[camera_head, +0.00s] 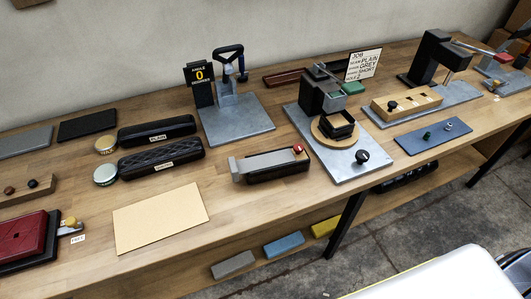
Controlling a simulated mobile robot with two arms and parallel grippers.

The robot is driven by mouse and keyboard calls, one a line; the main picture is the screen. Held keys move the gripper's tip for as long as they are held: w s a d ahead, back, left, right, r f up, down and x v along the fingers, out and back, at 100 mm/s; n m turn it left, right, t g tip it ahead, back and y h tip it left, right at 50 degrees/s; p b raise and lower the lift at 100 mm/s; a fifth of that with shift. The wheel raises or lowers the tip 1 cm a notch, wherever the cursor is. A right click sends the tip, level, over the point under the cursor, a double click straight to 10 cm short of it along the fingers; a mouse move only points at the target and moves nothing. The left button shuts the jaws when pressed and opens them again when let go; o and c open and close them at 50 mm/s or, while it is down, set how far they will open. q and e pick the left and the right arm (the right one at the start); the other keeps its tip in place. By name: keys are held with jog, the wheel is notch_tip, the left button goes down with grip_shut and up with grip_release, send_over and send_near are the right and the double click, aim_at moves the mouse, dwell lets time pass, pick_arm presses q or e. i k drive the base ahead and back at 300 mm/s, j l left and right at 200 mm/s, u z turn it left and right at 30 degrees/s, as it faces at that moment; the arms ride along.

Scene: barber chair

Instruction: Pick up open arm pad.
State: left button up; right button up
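Several pieces on the bench could be arm pads. A long black open shell (278,177) lies near the front middle of the bench, with a grey bar lying in it, a light grey block at its left end and a red knob at its right end. Two long black padded pieces lie left of it: one with a smooth side and a label reading PLAIN (157,130), and one with a quilted top (161,157). I cannot tell for certain which is the open arm pad, though the shell looks open. Neither gripper is in view.
A tan sheet (160,218) lies left of the shell. A clamp on a grey plate (236,121) stands behind it, and a press on a plate (337,160) stands to its right. Grey, blue and yellow blocks lie on a lower shelf (205,283). A white surface (440,280) fills the lower right.

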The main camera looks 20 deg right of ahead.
aim_at(303, 162)
jog(key=l+u, duration=0.15)
jog(key=l, duration=1)
jog(key=k, duration=0.45)
